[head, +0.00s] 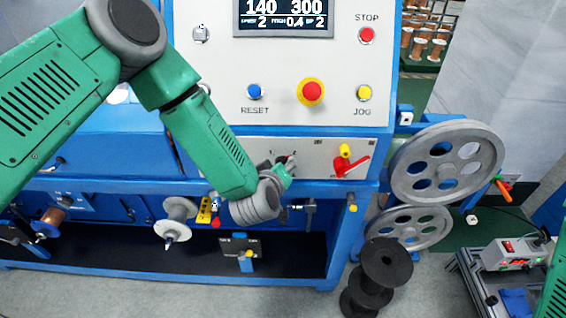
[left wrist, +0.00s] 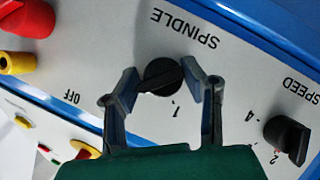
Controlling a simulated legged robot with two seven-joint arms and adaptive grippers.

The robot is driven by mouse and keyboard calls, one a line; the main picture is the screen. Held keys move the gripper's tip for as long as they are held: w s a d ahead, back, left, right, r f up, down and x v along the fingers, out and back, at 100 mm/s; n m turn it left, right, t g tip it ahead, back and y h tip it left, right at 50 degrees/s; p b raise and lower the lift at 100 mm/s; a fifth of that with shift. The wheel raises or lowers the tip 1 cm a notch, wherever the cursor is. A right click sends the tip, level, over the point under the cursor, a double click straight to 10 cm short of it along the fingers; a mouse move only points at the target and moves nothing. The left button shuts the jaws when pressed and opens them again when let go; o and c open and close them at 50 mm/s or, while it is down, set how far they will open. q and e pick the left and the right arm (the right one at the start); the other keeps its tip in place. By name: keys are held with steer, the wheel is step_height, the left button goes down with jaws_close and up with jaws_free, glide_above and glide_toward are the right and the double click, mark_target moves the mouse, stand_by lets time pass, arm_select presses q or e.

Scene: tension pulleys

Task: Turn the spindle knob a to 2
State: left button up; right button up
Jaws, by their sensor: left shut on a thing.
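The spindle knob (left wrist: 163,76) is a round black knob on the grey panel, beside the printed word SPINDLE, in the left wrist view. My left gripper (left wrist: 161,80) has one finger on each side of the knob and is shut on it. A mark "1" shows near the knob's lower right; the pointer's exact setting is hard to read. In the head view my left gripper (head: 284,170) is at the lower panel and mostly covers the knob, with a "1" and a "2" printed just above. My right gripper is not in view.
A black speed knob (left wrist: 288,138) sits to the right in the left wrist view. A red lever (head: 350,164) with a yellow knob is right of my gripper. Above are a red emergency button (head: 311,91) and a display (head: 283,18). Grey pulley wheels (head: 446,162) stand at the right.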

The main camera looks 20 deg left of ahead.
arm_select(q)
steer(key=shift+s+f, duration=0.35)
steer(key=shift+f, duration=0.15)
steer(key=o, duration=0.9)
steer(key=shift+o, duration=0.8)
steer(key=shift+w+r, duration=0.15)
steer(key=shift+w, duration=0.05)
steer(key=shift+r, duration=0.1)
steer(key=v, duration=1.1)
steer(key=shift+s+r, duration=0.2)
steer(key=shift+s, duration=0.1)
steer(key=shift+f, duration=0.1)
